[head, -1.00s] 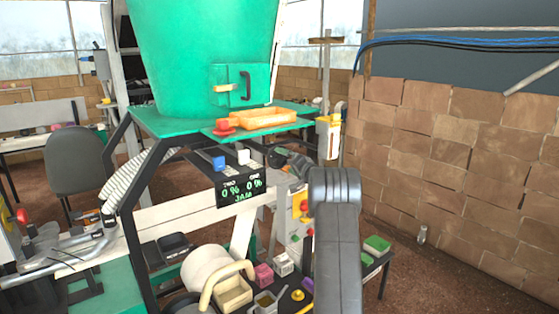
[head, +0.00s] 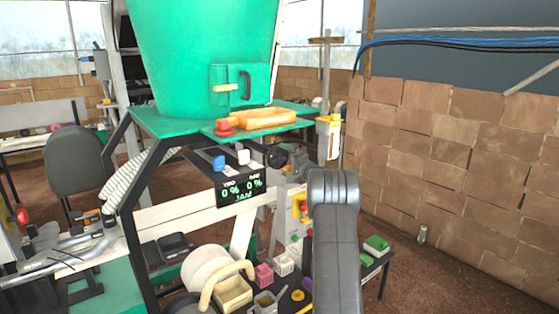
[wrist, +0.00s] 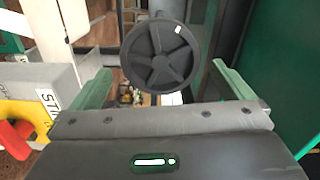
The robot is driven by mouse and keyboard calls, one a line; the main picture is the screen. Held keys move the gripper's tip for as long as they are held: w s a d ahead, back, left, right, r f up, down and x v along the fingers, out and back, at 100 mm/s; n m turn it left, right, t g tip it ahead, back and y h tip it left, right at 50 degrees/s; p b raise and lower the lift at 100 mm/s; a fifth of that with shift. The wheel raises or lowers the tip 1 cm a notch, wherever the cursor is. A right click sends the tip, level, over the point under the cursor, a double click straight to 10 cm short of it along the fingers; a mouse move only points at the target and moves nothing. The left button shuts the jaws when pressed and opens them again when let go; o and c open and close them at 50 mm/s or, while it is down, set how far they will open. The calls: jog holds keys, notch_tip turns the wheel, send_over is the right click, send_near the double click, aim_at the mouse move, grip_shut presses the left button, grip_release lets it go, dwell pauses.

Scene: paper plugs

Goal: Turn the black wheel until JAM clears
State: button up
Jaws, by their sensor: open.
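The black wheel (wrist: 160,55) is a round handwheel with several spokes and a small white mark near its upper right rim in the wrist view. In the head view the wheel (head: 277,157) shows as a small dark shape under the green shelf. My gripper (wrist: 161,67) is open, with one green finger to each side of the wheel in the picture. Nothing is held, and I cannot tell the gap in depth to the wheel. My arm hides part of the area beside the wheel.
Small containers sit below. A brick wall (head: 460,150) stands to the right.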

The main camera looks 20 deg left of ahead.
aim_at(280, 158)
jog(key=shift+x, duration=1.65)
jog(key=c, duration=0.8)
